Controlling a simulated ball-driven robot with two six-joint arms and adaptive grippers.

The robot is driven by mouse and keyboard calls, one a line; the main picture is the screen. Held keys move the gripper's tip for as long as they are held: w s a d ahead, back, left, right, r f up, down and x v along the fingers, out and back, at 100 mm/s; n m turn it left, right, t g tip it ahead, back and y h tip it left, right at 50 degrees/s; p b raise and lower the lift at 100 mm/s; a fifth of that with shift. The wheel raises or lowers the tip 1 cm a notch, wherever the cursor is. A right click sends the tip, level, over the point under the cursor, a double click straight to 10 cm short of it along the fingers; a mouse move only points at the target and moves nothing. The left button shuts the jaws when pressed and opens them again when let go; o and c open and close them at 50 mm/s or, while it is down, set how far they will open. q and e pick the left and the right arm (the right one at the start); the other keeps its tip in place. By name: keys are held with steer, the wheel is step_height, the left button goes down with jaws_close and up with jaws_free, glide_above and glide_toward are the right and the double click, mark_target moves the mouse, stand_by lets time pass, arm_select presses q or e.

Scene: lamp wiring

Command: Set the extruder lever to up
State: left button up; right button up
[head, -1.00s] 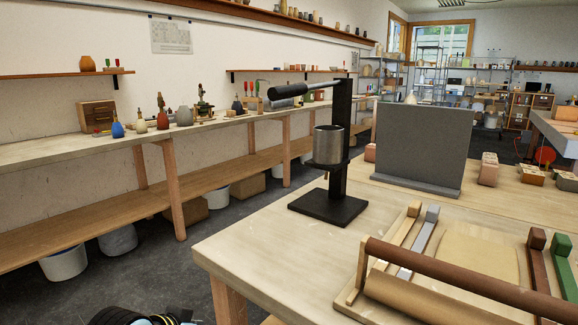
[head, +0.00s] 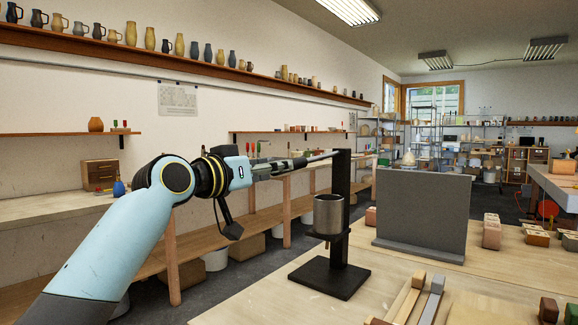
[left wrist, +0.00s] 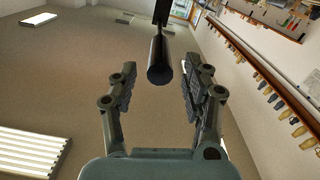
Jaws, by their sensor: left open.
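The extruder stands on the worktable, with a black base and post (head: 340,215) and a metal cylinder (head: 328,213) held on the post. Its lever (head: 320,156) runs left from the post top, roughly level and dipping slightly at its left end. My left gripper (head: 292,165) is at that end, with the dark grip mostly hidden by it in the head view. In the left wrist view, the lever's dark grip (left wrist: 160,72) lies between the two open fingers of my left gripper (left wrist: 163,82), with gaps visible on both sides. My right gripper is not in view.
A grey upright panel (head: 424,212) stands right of the extruder. Wooden bars (head: 408,300) lie at the table's front. A long wall bench (head: 50,208) with pots and tools runs behind my left arm. The space above the lever looks clear.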

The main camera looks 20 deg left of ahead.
arm_select(q)
glide_toward(312, 159)
steer(key=shift+w+d+f, duration=0.1)
steer(key=shift+w+f, duration=0.1)
steer(key=shift+w, duration=0.35)
steer(key=shift+w+d+f, duration=0.1)
steer(key=shift+w+f, duration=0.1)
steer(key=shift+w, duration=0.35)
jaws_close()
